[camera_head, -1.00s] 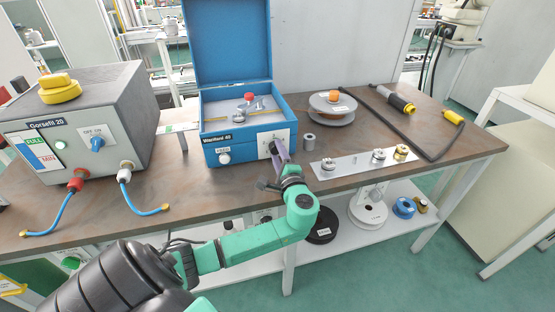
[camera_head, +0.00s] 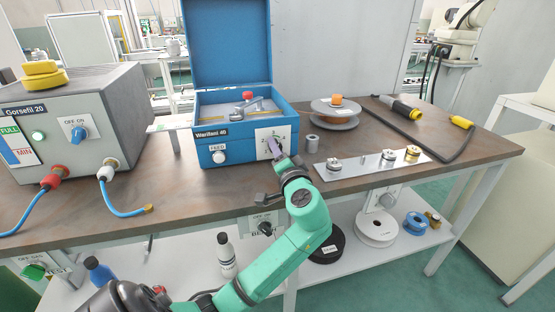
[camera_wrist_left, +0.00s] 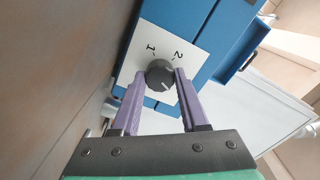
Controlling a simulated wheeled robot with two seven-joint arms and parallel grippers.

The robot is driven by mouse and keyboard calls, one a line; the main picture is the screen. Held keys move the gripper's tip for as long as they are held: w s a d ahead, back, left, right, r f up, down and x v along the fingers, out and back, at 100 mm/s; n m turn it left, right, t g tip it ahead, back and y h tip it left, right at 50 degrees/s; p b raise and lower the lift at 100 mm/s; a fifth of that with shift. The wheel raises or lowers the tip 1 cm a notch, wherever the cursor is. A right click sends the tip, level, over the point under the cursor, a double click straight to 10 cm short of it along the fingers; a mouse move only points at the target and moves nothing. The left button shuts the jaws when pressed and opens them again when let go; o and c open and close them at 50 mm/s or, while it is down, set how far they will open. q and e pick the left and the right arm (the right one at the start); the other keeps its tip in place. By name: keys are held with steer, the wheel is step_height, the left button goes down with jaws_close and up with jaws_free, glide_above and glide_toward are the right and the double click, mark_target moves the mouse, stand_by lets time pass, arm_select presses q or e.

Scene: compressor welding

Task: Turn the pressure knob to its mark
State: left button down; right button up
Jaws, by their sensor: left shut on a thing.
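The pressure knob (camera_wrist_left: 160,74) is a dark round knob on a white plate (camera_wrist_left: 183,50) marked 1 and 2. The plate is on the front of the blue open box labelled Warifeni 40 (camera_head: 208,152). My left gripper (camera_wrist_left: 158,82) has its purple fingers on both sides of the knob and is shut on it. A pale pointer line shows on the knob near the right finger. In the head view the left gripper (camera_head: 274,148) reaches the plate from the front and hides most of the knob. My right gripper is in neither view.
A grey Gorsefil 20 unit (camera_head: 110,105) with blue cables stands at the left. A small metal cylinder (camera_head: 312,143), a spool (camera_head: 335,122) and a metal strip with fittings (camera_head: 350,168) are right of the box. The table's front (camera_head: 200,215) is mostly clear.

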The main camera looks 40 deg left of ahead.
arm_select(q)
steer(key=shift+f+n, duration=0.2)
steer(key=shift+n, duration=0.2)
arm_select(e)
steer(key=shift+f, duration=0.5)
arm_select(q)
steer(key=shift+c, duration=2.1)
jaws_free()
steer(key=shift+r, duration=0.15)
steer(key=shift+s+d, duration=0.1)
steer(key=shift+d, duration=0.05)
steer(key=shift+s+d+b, duration=0.15)
steer(key=shift+d+b, duration=0.15)
steer(key=b+v, duration=0.1)
steer(key=v, duration=1.2)
steer(key=shift+s+d, duration=0.2)
steer(key=shift+d, duration=0.1)
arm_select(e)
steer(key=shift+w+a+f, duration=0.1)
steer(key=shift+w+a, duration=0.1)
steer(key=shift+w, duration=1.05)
